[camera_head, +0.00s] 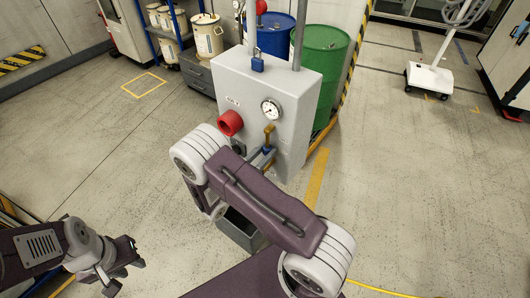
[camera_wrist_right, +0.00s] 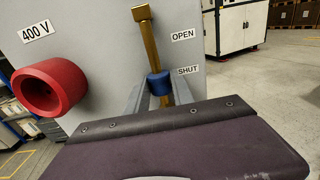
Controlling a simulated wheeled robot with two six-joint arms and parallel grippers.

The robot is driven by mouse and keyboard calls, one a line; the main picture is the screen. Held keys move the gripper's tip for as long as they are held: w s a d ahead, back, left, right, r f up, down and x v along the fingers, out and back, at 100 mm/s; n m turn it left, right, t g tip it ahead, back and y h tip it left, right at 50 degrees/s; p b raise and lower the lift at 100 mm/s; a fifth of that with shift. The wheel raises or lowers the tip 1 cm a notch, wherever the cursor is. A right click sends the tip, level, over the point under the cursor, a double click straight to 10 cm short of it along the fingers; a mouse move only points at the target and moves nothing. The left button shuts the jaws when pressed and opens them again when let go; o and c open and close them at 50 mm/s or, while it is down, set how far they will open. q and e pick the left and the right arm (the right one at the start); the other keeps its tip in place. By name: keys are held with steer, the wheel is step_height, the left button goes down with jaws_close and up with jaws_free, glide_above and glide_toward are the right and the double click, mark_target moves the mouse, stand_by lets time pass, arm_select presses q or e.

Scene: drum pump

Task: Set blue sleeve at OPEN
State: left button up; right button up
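The blue sleeve (camera_wrist_right: 159,83) sits around a brass lever (camera_wrist_right: 149,45) on the grey cabinet face in the right wrist view. The lever tilts, its top to the left. The sleeve is level with or just below the SHUT label (camera_wrist_right: 188,70) and below the OPEN label (camera_wrist_right: 183,36). My right gripper (camera_wrist_right: 158,98) has a grey finger on each side of the sleeve; whether both touch it I cannot tell. In the head view, my right gripper (camera_head: 262,157) is at the cabinet front below the brass lever (camera_head: 268,133). My left gripper (camera_head: 126,277) is open and empty at lower left.
The grey cabinet (camera_head: 262,85) carries a red round fitting (camera_head: 230,122), also in the wrist view (camera_wrist_right: 50,87), a gauge (camera_head: 271,108) and a blue padlock (camera_head: 257,62). Green (camera_head: 320,65) and blue (camera_head: 275,35) drums stand behind.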

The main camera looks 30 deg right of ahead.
mark_target(265, 150)
steer(key=shift+r+p, duration=1.5)
steer(key=shift+r, duration=0.25)
steer(key=shift+w+r, duration=0.1)
steer(key=shift+r, duration=0.15)
steer(key=o, duration=1.1)
steer(key=shift+o, duration=0.2)
steer(key=shift+f, duration=0.1)
steer(key=shift+s+a, duration=0.3)
steer(key=shift+a, duration=0.35)
steer(key=v, duration=0.7)
steer(key=shift+s+a, duration=0.2)
steer(key=shift+a, duration=0.1)
